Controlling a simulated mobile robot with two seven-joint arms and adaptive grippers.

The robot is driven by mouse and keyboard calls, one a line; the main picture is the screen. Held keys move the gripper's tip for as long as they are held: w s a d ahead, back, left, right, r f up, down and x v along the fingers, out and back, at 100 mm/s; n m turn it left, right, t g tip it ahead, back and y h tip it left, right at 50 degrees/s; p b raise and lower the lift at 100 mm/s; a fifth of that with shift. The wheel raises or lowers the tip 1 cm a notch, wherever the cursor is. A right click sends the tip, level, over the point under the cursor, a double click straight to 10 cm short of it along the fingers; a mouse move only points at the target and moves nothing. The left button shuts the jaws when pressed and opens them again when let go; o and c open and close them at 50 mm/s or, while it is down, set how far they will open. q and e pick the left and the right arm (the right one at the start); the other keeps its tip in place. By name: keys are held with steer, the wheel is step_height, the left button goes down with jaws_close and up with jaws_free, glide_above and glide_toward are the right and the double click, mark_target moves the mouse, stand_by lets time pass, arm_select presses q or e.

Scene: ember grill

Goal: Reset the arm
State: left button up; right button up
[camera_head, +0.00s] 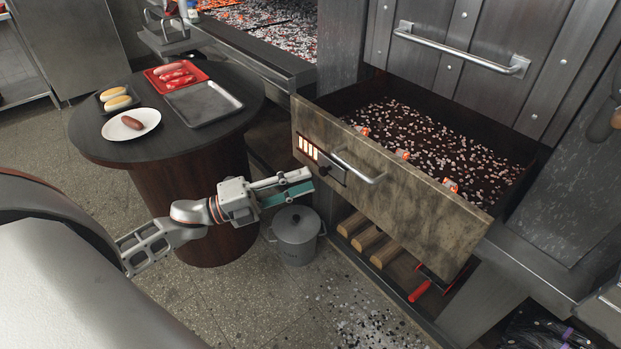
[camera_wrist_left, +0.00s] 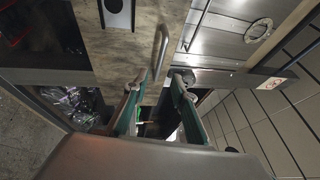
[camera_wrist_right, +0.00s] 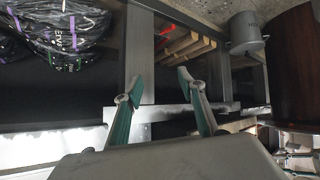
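My left arm reaches in from the left in the head view. Its gripper (camera_head: 296,183) is in front of the pulled-out drawer (camera_head: 430,222), left of the drawer's metal handle (camera_head: 358,168). In the left wrist view the two green-padded fingers (camera_wrist_left: 158,95) are apart with nothing between them, and the handle (camera_wrist_left: 160,48) shows beyond the tips, apart from them. My right gripper is outside the head view. In the right wrist view its fingers (camera_wrist_right: 160,88) are spread and empty, facing the dark underside of the counter.
A round table (camera_head: 92,140) holds a white plate with a sausage, a dark bun tray, a red sausage tray and an empty metal tray. A lidded grey pot (camera_head: 296,234) stands on the floor. Logs (camera_head: 368,240) lie under the drawer. Bagged goods (camera_wrist_right: 65,35) show in the right wrist view.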

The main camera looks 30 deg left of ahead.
arm_select(q)
steer(key=shift+f, duration=0.1)
arm_select(e)
steer(key=shift+r, duration=0.1)
stand_by(0.4)
arm_select(q)
steer(key=s+d+f+n+g+y+p, duration=0.2)
steer(key=s+d+f+n+y, duration=0.3)
steer(key=s+f+n, duration=0.4)
steer(key=s+d+f+n+g+y+p, duration=0.2)
steer(key=s+d+f+n+y, duration=0.3)
steer(key=s+f+n, duration=0.4)
step_height(320, 180, down, 6)
steer(key=n+y+p, duration=0.1)
steer(key=n, duration=0.4)
steer(key=shift+d, duration=0.15)
arm_select(e)
steer(key=r, duration=0.2)
steer(key=a+r, duration=0.1)
steer(key=shift+s+a+r+m, duration=0.1)
steer(key=shift+s+m, duration=0.2)
steer(key=shift+s, duration=0.05)
steer(key=shift+w+r, duration=0.15)
steer(key=shift+r, duration=0.15)
steer(key=shift+f, duration=0.2)
